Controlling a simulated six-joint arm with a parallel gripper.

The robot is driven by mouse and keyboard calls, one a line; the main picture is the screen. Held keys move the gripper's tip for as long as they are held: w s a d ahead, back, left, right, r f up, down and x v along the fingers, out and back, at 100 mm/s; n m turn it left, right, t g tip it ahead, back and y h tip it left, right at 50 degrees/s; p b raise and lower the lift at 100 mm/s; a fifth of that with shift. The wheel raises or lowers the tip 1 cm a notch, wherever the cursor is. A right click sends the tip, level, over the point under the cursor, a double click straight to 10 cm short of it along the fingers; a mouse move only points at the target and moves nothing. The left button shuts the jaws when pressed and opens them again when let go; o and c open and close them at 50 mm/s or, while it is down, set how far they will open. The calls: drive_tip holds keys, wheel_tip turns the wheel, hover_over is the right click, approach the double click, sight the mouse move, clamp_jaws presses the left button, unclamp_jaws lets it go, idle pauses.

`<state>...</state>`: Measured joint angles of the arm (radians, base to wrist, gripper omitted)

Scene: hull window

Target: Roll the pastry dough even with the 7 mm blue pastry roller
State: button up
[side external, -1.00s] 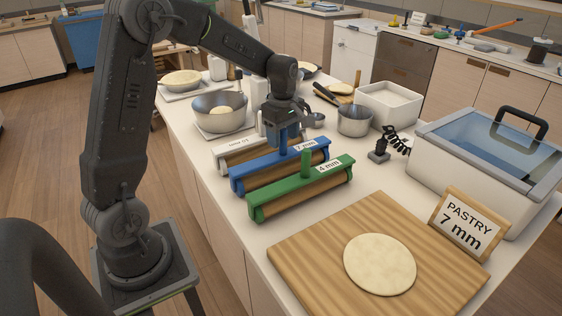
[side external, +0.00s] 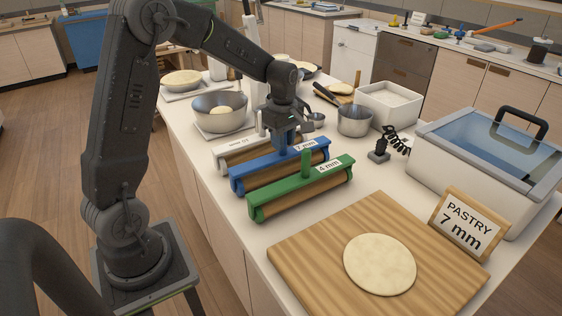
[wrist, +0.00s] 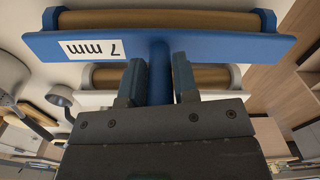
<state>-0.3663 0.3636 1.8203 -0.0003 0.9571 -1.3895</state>
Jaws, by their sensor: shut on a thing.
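The blue 7 mm pastry roller (side external: 262,170) stands in a row on the counter, between a white roller (side external: 228,150) and a green 4 mm roller (side external: 275,199). My gripper (side external: 283,139) is shut on the upright handle of the blue roller. In the wrist view the blue handle (wrist: 160,75) is between the two fingers (wrist: 159,88), with the "7 mm" label facing the camera. The round, pale pastry dough (side external: 380,265) lies flat on the wooden board (side external: 305,236) at the front right.
A sign reading "PASTRY 7 mm" (side external: 467,224) stands at the board's right edge. Behind are a large lidded box (side external: 480,165), a black device with a coiled cord (side external: 379,151), a metal pot (side external: 354,121) and a bowl (side external: 219,111). The air above the board is clear.

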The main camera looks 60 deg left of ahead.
clamp_jaws()
drive_tip(key=shift+r, duration=3.6)
drive_tip(key=shift+r, duration=2.5)
